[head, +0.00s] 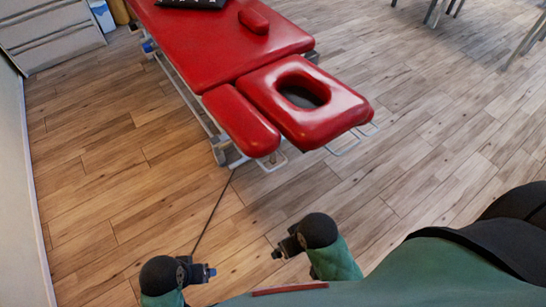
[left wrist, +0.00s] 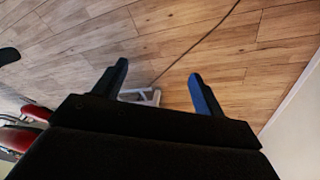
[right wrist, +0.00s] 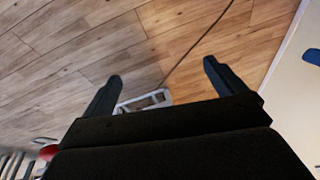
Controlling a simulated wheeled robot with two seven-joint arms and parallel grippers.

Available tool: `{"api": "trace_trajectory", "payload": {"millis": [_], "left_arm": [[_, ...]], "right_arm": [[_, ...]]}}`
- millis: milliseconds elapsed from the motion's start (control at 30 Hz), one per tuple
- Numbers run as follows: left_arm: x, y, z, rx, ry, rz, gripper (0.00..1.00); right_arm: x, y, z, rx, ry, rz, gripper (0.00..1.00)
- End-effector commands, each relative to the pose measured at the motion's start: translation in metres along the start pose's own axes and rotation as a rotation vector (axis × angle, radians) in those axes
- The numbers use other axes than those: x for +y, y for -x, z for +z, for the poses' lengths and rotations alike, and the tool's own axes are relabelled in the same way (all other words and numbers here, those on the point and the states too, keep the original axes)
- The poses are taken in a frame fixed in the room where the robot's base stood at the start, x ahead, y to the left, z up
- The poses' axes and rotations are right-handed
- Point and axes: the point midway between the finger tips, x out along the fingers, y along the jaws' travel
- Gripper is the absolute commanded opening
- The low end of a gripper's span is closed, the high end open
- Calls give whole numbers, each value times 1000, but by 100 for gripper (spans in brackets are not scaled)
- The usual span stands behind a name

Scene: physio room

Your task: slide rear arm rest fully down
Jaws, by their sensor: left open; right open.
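A red padded treatment table (head: 215,45) stands at the top middle of the head view. At its near end is a headrest with an oval hole (head: 335,112). A long red arm rest pad (head: 241,120) lies along the headrest's left side, and another small red pad (head: 254,21) sits on the far right edge. My left gripper (head: 210,272) and my right gripper (head: 279,253) are both near the bottom of the head view, apart from the table. Both are open and empty in the wrist views, the left (left wrist: 160,82) and the right (right wrist: 164,72), with floor between their fingers.
A dark cable (head: 212,215) runs over the wooden floor from the table towards my left gripper. A grey drawer cabinet (head: 50,35) stands at the upper left by the wall. Metal furniture legs (head: 530,38) show at the upper right. The floor right of the table is clear.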

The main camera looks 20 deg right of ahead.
Motion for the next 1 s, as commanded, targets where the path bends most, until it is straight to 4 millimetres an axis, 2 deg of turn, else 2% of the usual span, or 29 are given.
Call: {"api": "trace_trajectory", "payload": {"millis": [300,467,567,633,800,1000], "left_arm": [[0,1,-1,2,-1,-1,71],[-2,-7,-3,12,-5,-2,71],[0,-30,-3,31,-7,5,71],[1,-52,-4,53,-9,12,71],[7,-114,-6,121,-15,31,71],[13,-184,-4,202,-17,51,71]], "right_arm": [[0,0,-2,3,0,1,96],[8,-5,-8,32,22,19,67],[22,-17,-21,103,83,61,47],[38,-27,-36,183,154,110,33],[76,-42,-82,410,381,253,31],[106,-45,-132,667,680,424,31]]}}
